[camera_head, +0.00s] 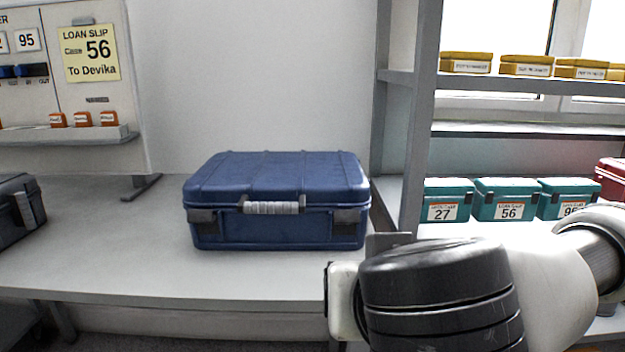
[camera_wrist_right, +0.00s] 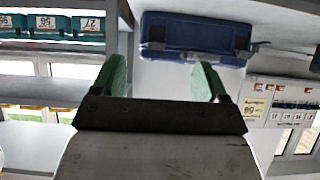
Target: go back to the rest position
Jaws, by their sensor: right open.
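My right arm reaches in from the right in the head view, in front of the shelf and the table's right end. Its dark rounded wrist part hides most of the hand there. In the right wrist view my right gripper (camera_wrist_right: 160,65) is open, with two green fingers apart and nothing between them. The closed blue case (camera_head: 278,200) with a grey handle stands on the table, left of my right arm. It also shows in the right wrist view (camera_wrist_right: 195,33), beyond the fingers and apart from them. My left gripper is in neither view.
The grey table (camera_head: 120,265) is clear around the blue case. A dark case (camera_head: 18,215) stands at its left edge. A board with a yellow loan slip (camera_head: 90,53) stands behind. The right shelf (camera_head: 408,130) holds teal cases (camera_head: 505,200), yellow boxes (camera_head: 527,66) and a red one (camera_head: 612,178).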

